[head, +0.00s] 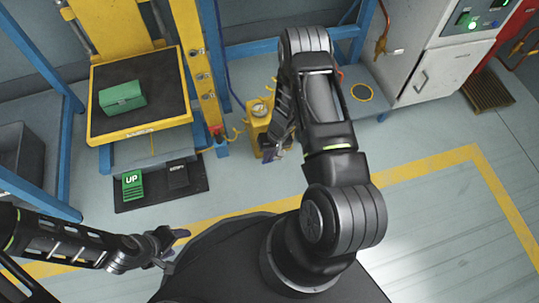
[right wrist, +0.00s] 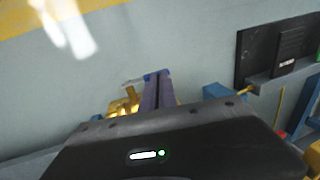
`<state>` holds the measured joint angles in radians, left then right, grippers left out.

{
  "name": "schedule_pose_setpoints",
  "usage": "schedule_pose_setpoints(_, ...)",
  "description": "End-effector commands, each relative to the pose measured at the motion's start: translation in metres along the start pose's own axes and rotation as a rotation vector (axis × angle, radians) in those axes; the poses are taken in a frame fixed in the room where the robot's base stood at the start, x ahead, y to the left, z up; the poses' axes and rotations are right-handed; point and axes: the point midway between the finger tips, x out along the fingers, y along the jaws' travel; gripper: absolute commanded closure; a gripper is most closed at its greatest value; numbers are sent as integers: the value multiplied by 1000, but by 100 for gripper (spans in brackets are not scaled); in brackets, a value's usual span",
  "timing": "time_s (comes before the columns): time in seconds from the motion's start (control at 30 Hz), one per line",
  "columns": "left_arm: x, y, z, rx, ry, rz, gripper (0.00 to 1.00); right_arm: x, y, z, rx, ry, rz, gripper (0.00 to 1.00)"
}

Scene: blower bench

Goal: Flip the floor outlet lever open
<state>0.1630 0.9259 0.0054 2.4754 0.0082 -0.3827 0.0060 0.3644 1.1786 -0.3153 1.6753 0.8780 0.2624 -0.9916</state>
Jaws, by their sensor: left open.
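The yellow floor outlet (head: 258,122) stands on the floor near the middle of the head view, with a round gauge-like top. My right arm reaches down over it, and my right gripper (head: 273,152) is at its lower right side. In the right wrist view the right gripper's fingers (right wrist: 156,88) lie close together, with yellow outlet parts (right wrist: 125,105) just left of and behind them. I cannot make out the lever clearly, and the wrist housing hides much of the outlet. My left gripper (head: 177,246) is open and empty, low at the left.
A yellow lift table (head: 140,128) carries a green box (head: 122,97) at the left. A black pedal mat (head: 150,202) with a green UP pedal (head: 132,185) lies below it. A grey cabinet (head: 435,70) stands at upper right.

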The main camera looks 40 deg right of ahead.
Motion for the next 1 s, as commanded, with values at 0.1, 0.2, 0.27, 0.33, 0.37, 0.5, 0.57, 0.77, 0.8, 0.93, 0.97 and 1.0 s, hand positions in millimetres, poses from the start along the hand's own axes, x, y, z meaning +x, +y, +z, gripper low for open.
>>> schedule_pose_setpoints(0.1,4,-2,0,0,0,0,42,10,-5,1,-5,-2,-6,100)
schedule_pose_setpoints(0.2,3,-1,0,0,-1,0,42,8,-6,1,-5,-1,-6,100)
schedule_pose_setpoints(0.27,2,-1,0,0,-1,0,42,6,-6,1,-5,-1,-6,100)
schedule_pose_setpoints(0.33,0,0,0,0,-1,0,42,3,-7,0,-5,-1,-5,100)
schedule_pose_setpoints(0.37,-1,0,0,0,-1,0,42,1,-7,1,-4,-1,-6,100)
schedule_pose_setpoints(0.5,-5,2,0,0,-1,0,42,-5,-9,1,-5,-2,-7,100)
schedule_pose_setpoints(0.57,-6,2,0,0,-1,0,42,-7,-9,1,-5,-3,-7,100)
schedule_pose_setpoints(0.77,-6,2,0,0,-1,0,42,-9,-8,2,-3,-3,-5,100)
schedule_pose_setpoints(0.8,-7,2,0,0,-1,0,42,-9,-7,2,-3,-3,-5,100)
schedule_pose_setpoints(0.93,-7,2,0,0,-2,0,42,-10,-7,2,-2,-3,-4,100)
schedule_pose_setpoints(0.97,-8,2,1,0,-4,0,42,-10,-7,2,-2,-3,-4,100)
schedule_pose_setpoints(1.0,-10,3,2,1,-7,0,42,-12,-7,1,-3,-3,-4,100)
